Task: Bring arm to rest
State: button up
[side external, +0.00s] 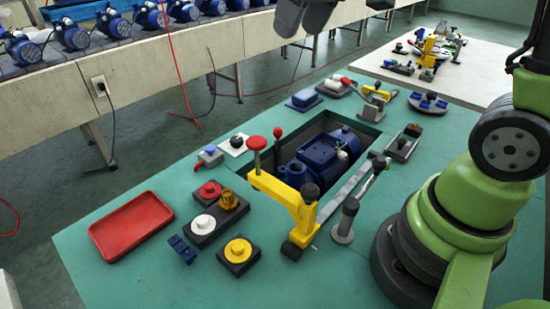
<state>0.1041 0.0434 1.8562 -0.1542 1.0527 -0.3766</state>
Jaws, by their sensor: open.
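The rest of the gripper is cut off by the frame. It hangs high, above and clear of the green table (150,270). My green arm stands at the right. A blue pump (328,148) sits in a recess in the table, below the gripper in the picture.
A yellow clamp arm (285,197) with a red knob (256,143) stands before the pump. A red tray (131,226) lies at the left, near blocks with red, white and amber knobs. Several blue pumps line a bench behind. A white table (480,75) stands at the back right.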

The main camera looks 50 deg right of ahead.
jog(key=s+a+m+t+y, duration=0.1)
jog(key=s+a+m+t, duration=0.2)
jog(key=s, duration=1.1)
jog(key=shift+s+a, duration=0.4)
jog(key=shift+a, duration=0.2)
jog(key=shift+r, duration=0.1)
dwell(0.4)
